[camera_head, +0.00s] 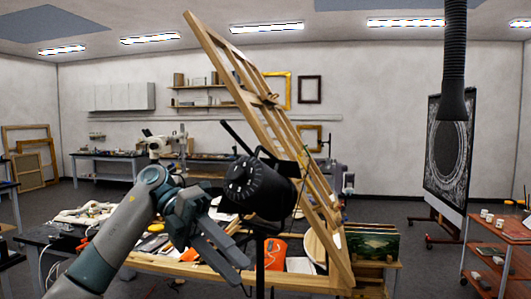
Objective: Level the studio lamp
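The studio lamp (258,187) is a black cylindrical head on a dark upright stand (260,265), in the middle of the head view. Its head looks tilted, with the round, dotted end toward the left and a black bar sticking up to the upper left. My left arm comes in from the lower left. My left gripper (241,272) is just below and left of the lamp head, its two grey fingers apart and pointing down to the right. Nothing shows between them. I cannot tell whether it touches the stand. My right gripper is out of view.
A tall wooden easel frame (268,102) leans close behind the lamp. A cluttered worktable (185,268) with an orange item (275,252) lies behind and below. A black hose (454,60) hangs at the right, near a dark panel (446,150) and a reddish cart (497,247).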

